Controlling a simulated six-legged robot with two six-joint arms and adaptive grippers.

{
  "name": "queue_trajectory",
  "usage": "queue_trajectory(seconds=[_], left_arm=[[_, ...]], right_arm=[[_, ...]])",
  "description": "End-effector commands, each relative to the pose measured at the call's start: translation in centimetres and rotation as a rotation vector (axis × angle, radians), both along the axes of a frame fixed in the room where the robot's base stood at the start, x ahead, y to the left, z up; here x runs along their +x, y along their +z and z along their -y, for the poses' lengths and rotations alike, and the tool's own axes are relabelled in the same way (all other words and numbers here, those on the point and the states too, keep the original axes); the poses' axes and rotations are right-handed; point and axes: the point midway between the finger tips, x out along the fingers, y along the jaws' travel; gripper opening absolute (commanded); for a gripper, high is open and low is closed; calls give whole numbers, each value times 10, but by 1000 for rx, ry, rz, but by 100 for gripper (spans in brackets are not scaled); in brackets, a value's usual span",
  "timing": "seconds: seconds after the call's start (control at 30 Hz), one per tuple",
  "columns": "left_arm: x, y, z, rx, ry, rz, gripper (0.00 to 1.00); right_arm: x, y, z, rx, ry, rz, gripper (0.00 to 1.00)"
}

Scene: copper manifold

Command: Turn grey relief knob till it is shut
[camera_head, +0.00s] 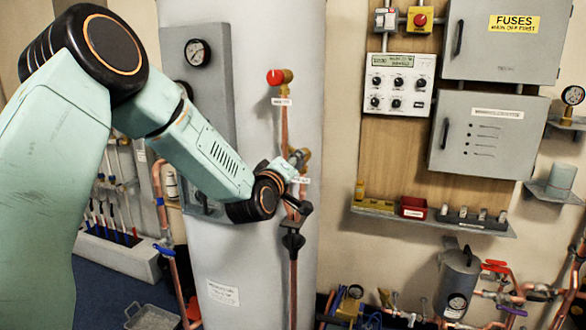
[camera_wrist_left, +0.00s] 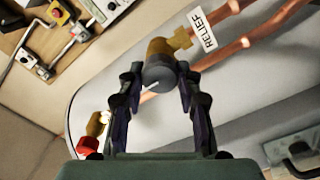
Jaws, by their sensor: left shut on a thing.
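The grey relief knob (camera_wrist_left: 158,74) is a round cap with a white pointer line on its face. It sits on a brass valve body (camera_wrist_left: 170,46) beside a white RELIEF label (camera_wrist_left: 203,30). In the left wrist view my left gripper (camera_wrist_left: 160,82) has one dark finger on each side of the knob and is shut on it. In the head view my left arm comes in from the left to the valve on the grey cylinder, and the grey knob (camera_head: 296,159) shows above the wrist. The fingers are hard to make out there. My right gripper is not in view.
A red knob (camera_head: 275,77) on a brass valve is above on the same copper pipe; it also shows in the wrist view (camera_wrist_left: 88,145). A pressure gauge (camera_head: 197,53) is at upper left. Grey cabinets (camera_head: 490,135) and a shelf (camera_head: 440,217) are at right.

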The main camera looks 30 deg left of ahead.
Motion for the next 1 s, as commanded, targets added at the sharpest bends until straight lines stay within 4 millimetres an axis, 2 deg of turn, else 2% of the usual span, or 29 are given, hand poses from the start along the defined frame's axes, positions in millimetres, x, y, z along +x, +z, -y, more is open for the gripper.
queue_trajectory(seconds=[0.67,0.7,0.93,1.0], left_arm=[[0,-2,0,-58,-1,10,3],[0,-2,0,-58,-1,10,37],[0,-1,0,-57,-1,11,57],[0,-1,0,-56,-1,11,58]], right_arm=[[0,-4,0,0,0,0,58],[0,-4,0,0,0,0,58],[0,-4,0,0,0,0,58],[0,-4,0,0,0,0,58]])
